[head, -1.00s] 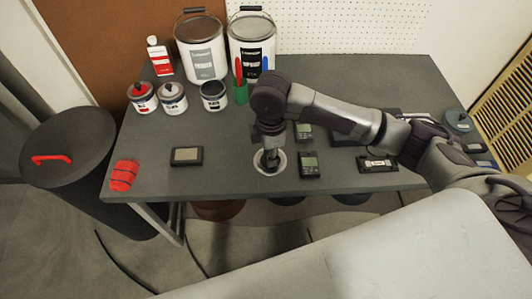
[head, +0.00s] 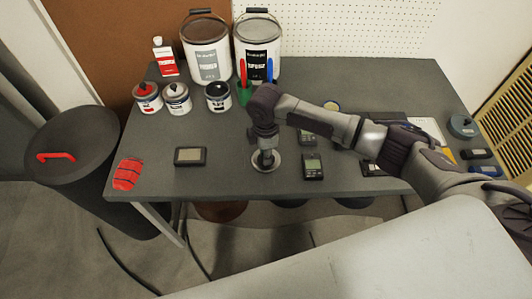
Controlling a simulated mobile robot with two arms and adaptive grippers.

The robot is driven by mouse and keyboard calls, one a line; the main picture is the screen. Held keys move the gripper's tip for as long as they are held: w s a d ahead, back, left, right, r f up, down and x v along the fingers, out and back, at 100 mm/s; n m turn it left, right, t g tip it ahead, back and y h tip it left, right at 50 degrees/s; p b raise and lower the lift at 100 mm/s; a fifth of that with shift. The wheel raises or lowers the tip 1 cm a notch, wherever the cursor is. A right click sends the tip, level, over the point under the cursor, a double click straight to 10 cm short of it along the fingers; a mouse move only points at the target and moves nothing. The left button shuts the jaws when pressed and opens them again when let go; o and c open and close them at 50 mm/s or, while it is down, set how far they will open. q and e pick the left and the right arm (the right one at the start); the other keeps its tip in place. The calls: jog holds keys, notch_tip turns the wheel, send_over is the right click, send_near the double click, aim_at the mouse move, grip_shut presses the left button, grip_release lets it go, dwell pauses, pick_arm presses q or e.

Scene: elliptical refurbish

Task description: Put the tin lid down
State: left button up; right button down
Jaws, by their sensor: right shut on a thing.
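The tin lid (head: 267,167) is a round disc with a pale rim, at the front middle of the grey table. My right gripper (head: 266,156) points down onto its centre and is shut on it. The gripper hides the lid's middle. The lid is at or just above the tabletop; I cannot tell if it touches. Three small tins stand at the back left: one with a red top (head: 147,97), one with a grey top (head: 176,98), and one with a dark top (head: 218,97). My left gripper is not in view.
The grey table (head: 225,180) is bare around the lid's left side. A dark device (head: 190,156) lies left and a meter (head: 313,167) close on the right. A red cloth-like item (head: 127,173) lies at the left edge. Large pails (head: 206,50) stand behind.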

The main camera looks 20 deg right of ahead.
jog(key=shift+f, duration=0.1)
jog(key=c, duration=1)
grip_release()
notch_tip(320, 180, up, 12)
